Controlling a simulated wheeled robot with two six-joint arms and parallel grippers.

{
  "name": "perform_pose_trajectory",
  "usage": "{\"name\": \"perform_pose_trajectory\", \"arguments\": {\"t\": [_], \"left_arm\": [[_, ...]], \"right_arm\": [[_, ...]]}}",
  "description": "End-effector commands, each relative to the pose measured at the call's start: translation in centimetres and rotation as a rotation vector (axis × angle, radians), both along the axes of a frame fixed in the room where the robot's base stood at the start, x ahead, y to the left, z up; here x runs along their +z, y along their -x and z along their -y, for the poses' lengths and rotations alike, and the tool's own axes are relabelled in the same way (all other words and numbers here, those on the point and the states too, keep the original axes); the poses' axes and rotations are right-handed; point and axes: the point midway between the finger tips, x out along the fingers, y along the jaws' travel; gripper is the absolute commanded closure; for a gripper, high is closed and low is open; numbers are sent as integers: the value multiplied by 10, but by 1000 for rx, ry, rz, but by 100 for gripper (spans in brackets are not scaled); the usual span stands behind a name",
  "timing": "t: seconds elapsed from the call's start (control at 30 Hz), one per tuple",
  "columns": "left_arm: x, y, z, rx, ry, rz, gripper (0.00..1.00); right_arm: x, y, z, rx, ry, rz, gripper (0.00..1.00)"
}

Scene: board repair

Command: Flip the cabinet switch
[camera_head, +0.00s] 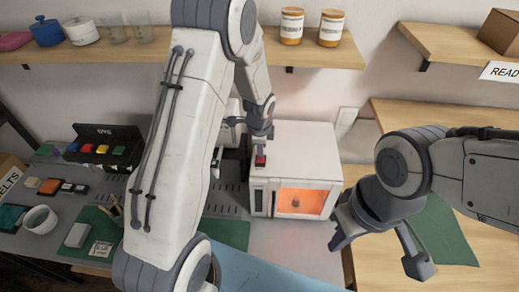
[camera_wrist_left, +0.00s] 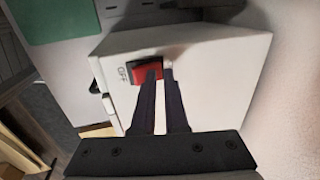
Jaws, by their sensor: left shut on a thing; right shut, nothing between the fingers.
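A white cabinet (camera_head: 309,150) with a glowing orange window stands on the bench. A red switch (camera_head: 260,160) sits on its upper left part. The red switch (camera_wrist_left: 146,70) also shows in the left wrist view beside the word OFF. My left gripper (camera_head: 262,145) reaches down to the switch from above. In the left wrist view its two dark fingers (camera_wrist_left: 163,74) are close together at the switch's right part, and they hide some of it. It is shut on the switch. My right gripper (camera_head: 382,248) is shut and empty, right of the cabinet and apart from it.
A white bowl (camera_head: 40,219) and small blocks lie nearer. Two orange jars (camera_head: 330,27) stand on the shelf (camera_head: 310,58) above the cabinet. A green mat (camera_head: 445,235) lies at right.

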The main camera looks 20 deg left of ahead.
Motion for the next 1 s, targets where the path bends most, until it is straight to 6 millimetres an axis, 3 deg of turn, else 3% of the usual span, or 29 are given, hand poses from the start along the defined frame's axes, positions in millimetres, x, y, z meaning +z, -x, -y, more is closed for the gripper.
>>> {"name": "perform_pose_trajectory", "arguments": {"t": [0.03, 0.2, 0.6, 1.0], "left_arm": [[-9, 3, 0, -1, 2, -7, 100], [-11, 3, 0, 0, 2, -7, 100], [-12, 20, 5, -1, 2, -13, 100], [-7, 22, 8, -2, 2, -18, 100]], "right_arm": [[-4, 0, 0, 0, 1, -1, 100], [-6, 0, 0, 0, 1, -2, 100], [-11, 0, 0, 0, 1, -2, 100], [-7, 0, 0, -1, 1, -2, 100]]}}
